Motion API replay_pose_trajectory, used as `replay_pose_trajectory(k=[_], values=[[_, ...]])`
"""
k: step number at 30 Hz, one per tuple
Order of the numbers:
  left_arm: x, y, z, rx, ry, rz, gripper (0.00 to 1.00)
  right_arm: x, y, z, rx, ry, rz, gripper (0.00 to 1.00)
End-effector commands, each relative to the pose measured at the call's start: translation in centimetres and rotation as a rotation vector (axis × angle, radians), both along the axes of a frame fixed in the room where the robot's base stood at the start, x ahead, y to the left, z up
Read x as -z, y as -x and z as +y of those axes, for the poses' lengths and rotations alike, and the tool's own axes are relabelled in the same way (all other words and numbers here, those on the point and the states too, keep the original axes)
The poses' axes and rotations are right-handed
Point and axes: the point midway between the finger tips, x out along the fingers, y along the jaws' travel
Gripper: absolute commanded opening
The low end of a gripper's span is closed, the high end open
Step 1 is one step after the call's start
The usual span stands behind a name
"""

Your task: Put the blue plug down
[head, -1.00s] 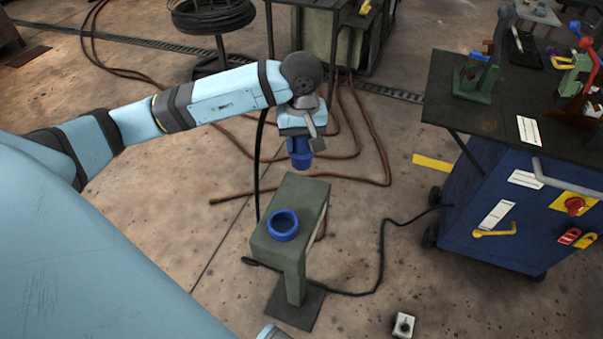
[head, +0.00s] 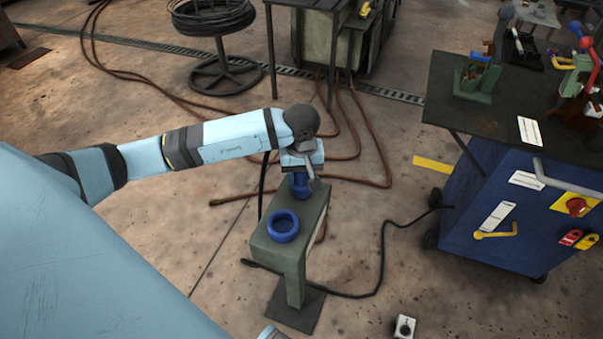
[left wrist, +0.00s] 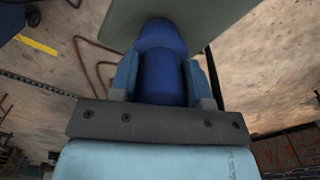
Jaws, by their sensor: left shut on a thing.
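The blue plug (head: 300,187) is in my left gripper (head: 301,176), over the far end of the grey-green stand (head: 262,248). In the left wrist view the plug (left wrist: 162,68) sits between the two fingers of the gripper (left wrist: 165,80), with the stand's top (left wrist: 205,18) beyond it. The plug looks upright; its lower end is at or very near the stand's top, and I cannot tell for sure whether it touches. A blue ring (head: 283,226) lies on the near part of the stand.
A blue cabinet (head: 500,215) with a dark top stands at the right. A black cable (head: 381,255) runs from the stand towards it. Brown hoses (head: 375,150) lie on the floor behind. A small white box (head: 404,326) sits on the floor at the front.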

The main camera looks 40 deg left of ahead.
Motion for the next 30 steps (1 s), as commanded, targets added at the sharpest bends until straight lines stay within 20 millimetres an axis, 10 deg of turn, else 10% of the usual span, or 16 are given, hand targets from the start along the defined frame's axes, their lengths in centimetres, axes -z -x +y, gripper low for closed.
replay_pose_trajectory(k=[3,4,7,19,30], values=[[0.4,0.0,0.0,0.000,-0.001,-0.001,0.14,0.5,0.0,0.0,-0.001,0.001,0.000,0.00],[0.4,0.0,0.0,0.001,0.000,0.000,0.46,0.4,0.0,0.0,-0.001,0.002,-0.001,0.00],[0.3,0.0,0.0,0.000,0.000,0.000,0.69,0.3,0.0,0.0,-0.001,0.002,-0.001,0.00],[-0.6,-0.1,0.0,0.000,0.000,-0.001,0.69,-0.2,0.0,0.0,0.000,-0.002,-0.001,0.00],[-8.1,-0.1,0.0,0.001,0.000,-0.005,0.69,0.2,0.2,0.0,0.001,0.001,0.014,0.00]])
